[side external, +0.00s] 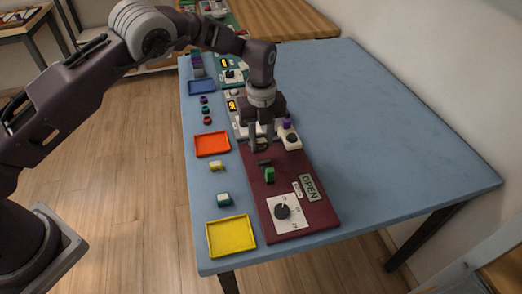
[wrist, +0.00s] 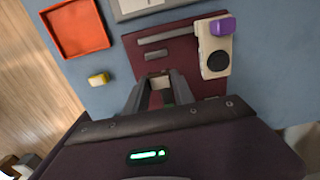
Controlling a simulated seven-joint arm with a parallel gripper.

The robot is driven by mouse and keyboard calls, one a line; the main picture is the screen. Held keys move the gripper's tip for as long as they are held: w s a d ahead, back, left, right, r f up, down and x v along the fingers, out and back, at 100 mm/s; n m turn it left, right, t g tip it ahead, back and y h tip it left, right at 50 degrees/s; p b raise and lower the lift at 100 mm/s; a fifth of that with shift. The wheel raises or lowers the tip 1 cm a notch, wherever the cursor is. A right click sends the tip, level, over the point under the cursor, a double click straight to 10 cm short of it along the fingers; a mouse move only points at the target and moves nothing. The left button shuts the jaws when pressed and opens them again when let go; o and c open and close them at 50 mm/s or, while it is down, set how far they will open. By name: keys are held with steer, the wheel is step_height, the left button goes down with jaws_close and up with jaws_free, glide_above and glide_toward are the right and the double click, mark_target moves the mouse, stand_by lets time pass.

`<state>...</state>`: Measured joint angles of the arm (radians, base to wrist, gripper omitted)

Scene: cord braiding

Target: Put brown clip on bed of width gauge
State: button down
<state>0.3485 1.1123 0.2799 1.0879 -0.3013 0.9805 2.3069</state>
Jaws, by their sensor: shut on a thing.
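My gripper (side external: 262,146) hangs over the upper part of the maroon board (side external: 312,216), fingers pointing down. In the wrist view its fingertips (wrist: 161,84) are close together around a small brownish piece, seemingly the brown clip (wrist: 160,80), which is partly hidden and blends with the board. A cream device with a black round face and a purple block, possibly the width gauge (wrist: 214,60), stands right of the fingers; it also shows in the side view (side external: 291,141). I cannot tell which part is its bed. A grey bar (wrist: 167,35) lies ahead of the fingers.
A green block (side external: 270,174) stands on the board near the gripper. A dial plate (side external: 287,213) and an OPEN sign (side external: 312,187) are at its near end. Orange (side external: 212,144) and yellow (side external: 231,237) trays lie left. The table's right side (side external: 400,140) is clear.

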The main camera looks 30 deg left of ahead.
mark_target(261, 157)
step_height(261, 157, down, 4)
steer(key=shift+f, duration=0.1)
steer(key=shift+f, duration=0.15)
steer(key=c, duration=1.1)
jaws_free()
steer(key=shift+o, duration=0.2)
